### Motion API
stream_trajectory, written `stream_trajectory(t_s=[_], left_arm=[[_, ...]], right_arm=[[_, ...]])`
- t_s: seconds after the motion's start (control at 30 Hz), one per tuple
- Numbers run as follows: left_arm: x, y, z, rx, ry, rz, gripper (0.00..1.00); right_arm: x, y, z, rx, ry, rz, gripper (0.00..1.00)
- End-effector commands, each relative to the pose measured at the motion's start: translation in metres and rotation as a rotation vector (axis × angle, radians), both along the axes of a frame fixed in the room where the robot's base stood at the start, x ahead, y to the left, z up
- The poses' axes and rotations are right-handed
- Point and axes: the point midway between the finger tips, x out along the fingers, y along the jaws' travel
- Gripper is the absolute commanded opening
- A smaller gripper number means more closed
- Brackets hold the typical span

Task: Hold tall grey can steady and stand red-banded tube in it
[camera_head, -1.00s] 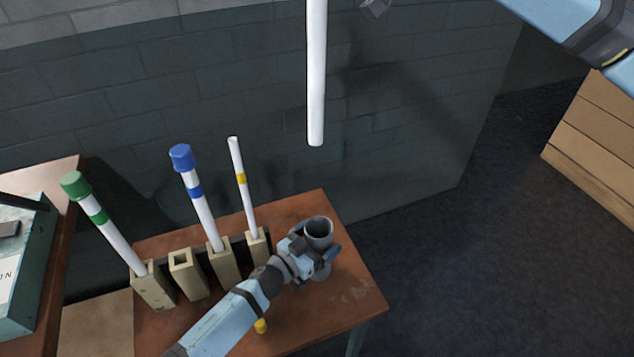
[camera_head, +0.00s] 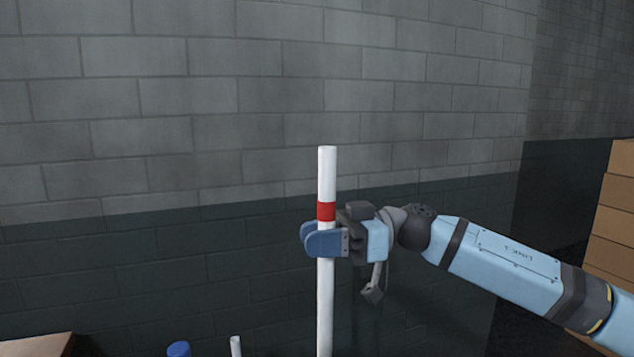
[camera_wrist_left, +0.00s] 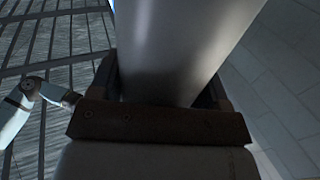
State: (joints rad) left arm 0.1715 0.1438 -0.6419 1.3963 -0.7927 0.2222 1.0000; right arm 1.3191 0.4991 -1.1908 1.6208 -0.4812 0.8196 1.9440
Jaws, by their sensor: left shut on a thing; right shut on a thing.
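The red-banded tube (camera_head: 326,180) is a long white upright tube with one red band in the head view. My right gripper (camera_head: 323,242) is shut around it just below the band. The tube's lower end is out of the head view. The tall grey can (camera_wrist_left: 182,45) fills the upper middle of the left wrist view. My left gripper (camera_wrist_left: 160,100) is shut on it, with a dark finger on each side. The can's mouth and the tube's lower end cannot be made out there, so their present relation is hidden.
The tops of a blue-capped tube (camera_head: 178,349) and a thin white tube (camera_head: 235,346) show at the bottom of the head view. A block wall (camera_head: 200,120) stands behind. Wooden boxes (camera_head: 612,215) stand at the right edge.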

Motion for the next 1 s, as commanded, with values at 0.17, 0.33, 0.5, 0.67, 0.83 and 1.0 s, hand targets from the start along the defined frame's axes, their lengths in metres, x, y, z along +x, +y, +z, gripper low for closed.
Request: stream_trajectory(t_s=[0.17, 0.33, 0.5, 0.67, 0.83, 1.0], left_arm=[[0.000, 0.000, -0.001, 0.001, 0.001, 0.000, 0.43], [0.000, 0.000, -0.001, 0.001, 0.001, 0.000, 0.43], [0.000, 0.000, -0.001, 0.001, 0.001, 0.000, 0.43], [0.000, 0.000, -0.001, 0.001, 0.001, 0.000, 0.43], [0.000, 0.000, -0.001, 0.001, 0.001, 0.000, 0.43], [0.000, 0.000, -0.001, 0.001, 0.001, 0.000, 0.43]], right_arm=[[-0.005, -0.001, -0.052, -0.002, 0.003, 0.002, 0.00], [-0.008, -0.001, -0.072, -0.004, -0.002, 0.003, 0.00], [-0.008, -0.001, -0.081, -0.004, -0.002, 0.003, 0.00], [-0.008, -0.001, -0.093, -0.003, -0.001, 0.003, 0.00], [-0.008, -0.001, -0.106, -0.003, -0.002, 0.003, 0.00], [-0.008, -0.001, -0.120, -0.004, -0.001, 0.002, 0.00]])
